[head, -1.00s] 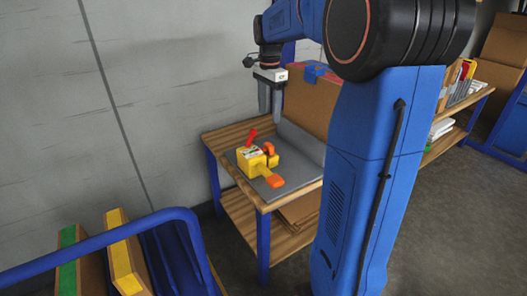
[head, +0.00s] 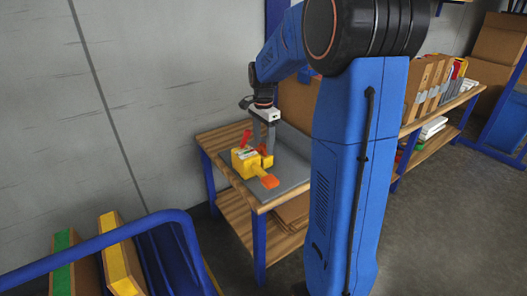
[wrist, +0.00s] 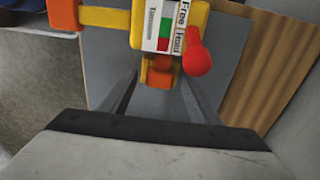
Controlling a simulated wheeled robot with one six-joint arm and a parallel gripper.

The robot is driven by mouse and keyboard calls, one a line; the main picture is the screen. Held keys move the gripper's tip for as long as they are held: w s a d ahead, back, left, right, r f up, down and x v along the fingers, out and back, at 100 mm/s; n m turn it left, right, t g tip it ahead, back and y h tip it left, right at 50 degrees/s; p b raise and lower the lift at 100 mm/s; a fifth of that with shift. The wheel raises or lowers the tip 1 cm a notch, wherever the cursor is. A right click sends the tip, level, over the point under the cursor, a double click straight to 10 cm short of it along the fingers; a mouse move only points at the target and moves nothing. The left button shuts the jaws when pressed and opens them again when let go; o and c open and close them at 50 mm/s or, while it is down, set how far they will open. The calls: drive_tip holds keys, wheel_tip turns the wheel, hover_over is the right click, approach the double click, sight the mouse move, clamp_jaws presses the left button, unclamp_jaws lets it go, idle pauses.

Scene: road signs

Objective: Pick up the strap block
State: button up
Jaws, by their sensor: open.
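The strap block is a yellow block (head: 245,162) with a label, a red knob and orange parts, on the grey mat (head: 294,172) of the wooden bench. In the wrist view the yellow block (wrist: 190,22) is at the top, its red knob to the right of the label. A small orange part (wrist: 160,76) shows between the finger lines. My gripper (head: 264,152) is open and points down at the block's back side, its fingertips partly behind it. In the wrist view my gripper (wrist: 160,84) has its fingers spread on both sides of that orange part. I cannot tell whether they touch it.
A cardboard box (head: 300,100) stands at the bench's back, partly hidden by my arm. The grey wall is close behind. A blue rail (head: 110,240) with yellow and green striped boxes is at front left. A shelf with boxes (head: 428,88) is at right.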

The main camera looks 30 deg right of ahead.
sight(264, 145)
drive_tip(key=shift+f, duration=0.95)
drive_tip(key=c, duration=1.2)
drive_tip(key=shift+o, duration=0.2)
wheel_tip(264, 145, up, 10)
drive_tip(key=o, duration=0.4)
drive_tip(key=shift+c, duration=0.8)
